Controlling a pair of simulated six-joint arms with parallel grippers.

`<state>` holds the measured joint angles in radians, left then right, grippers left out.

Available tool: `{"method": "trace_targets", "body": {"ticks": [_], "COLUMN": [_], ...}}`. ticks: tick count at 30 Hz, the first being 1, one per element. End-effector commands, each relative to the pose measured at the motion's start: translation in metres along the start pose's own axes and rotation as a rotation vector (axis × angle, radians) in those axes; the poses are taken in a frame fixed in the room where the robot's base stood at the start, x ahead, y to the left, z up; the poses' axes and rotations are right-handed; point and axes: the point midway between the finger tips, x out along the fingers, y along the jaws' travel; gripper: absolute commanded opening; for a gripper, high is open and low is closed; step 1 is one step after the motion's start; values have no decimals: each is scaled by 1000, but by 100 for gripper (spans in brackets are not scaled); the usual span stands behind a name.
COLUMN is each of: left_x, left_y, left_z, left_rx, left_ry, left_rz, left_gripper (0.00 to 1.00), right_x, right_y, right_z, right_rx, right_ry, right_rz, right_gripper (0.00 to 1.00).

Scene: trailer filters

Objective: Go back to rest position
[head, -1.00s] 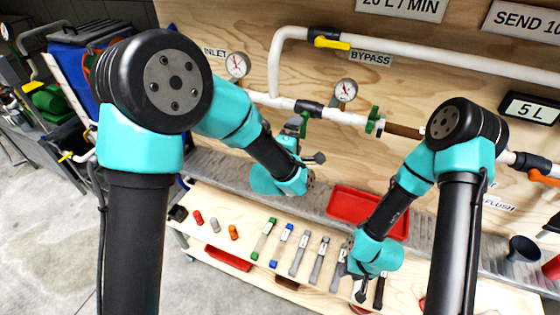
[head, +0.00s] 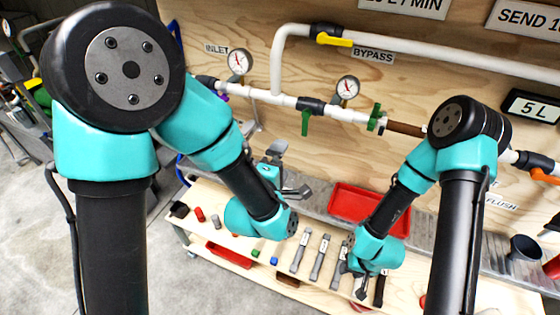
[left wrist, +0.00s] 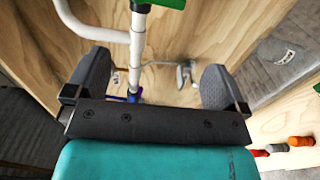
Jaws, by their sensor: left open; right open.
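My left gripper (head: 284,172) is above the back of the bench, left of the red tray, pointing toward the pipe board. In the left wrist view its two dark fingers (left wrist: 158,85) are wide apart with nothing between them. A white pipe (left wrist: 139,45) and the plywood board show beyond them. My right gripper (head: 370,287) is low over the front of the bench, near a row of grey tools, partly hidden by its own wrist. It is open, and no held thing shows in it.
The wooden bench (head: 205,245) carries several filters and grey tools (head: 318,258). A red tray (head: 345,200) lies at the back. Pipes with a yellow-handled bypass valve (head: 330,36), a green valve handle (head: 306,122) and gauges (head: 347,87) run along the board. A dark cup (head: 524,250) stands at right.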

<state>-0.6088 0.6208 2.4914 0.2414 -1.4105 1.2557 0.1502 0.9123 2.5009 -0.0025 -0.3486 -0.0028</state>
Motion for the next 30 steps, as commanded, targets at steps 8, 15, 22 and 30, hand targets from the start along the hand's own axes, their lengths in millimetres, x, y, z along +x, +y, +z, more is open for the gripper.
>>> {"method": "trace_targets", "body": {"ticks": [8,15,22,30], "left_x": [0,1,-18,-84], "left_y": [0,-36,-132,-245], "left_z": [0,-21,-73,-125], "left_rx": [1,93,332,554], "left_ry": [0,4,-57,-299], "left_rz": [-2,-117,-443,-824], "left_gripper": [100,100,100,100], "right_x": [0,0,0,0], "right_y": [0,0,0,0], "right_z": [0,0,0,0], "right_rx": [0,0,0,0], "right_ry": [0,0,0,0], "right_rz": [0,0,0,0], "right_gripper": [43,43,43,43]}}
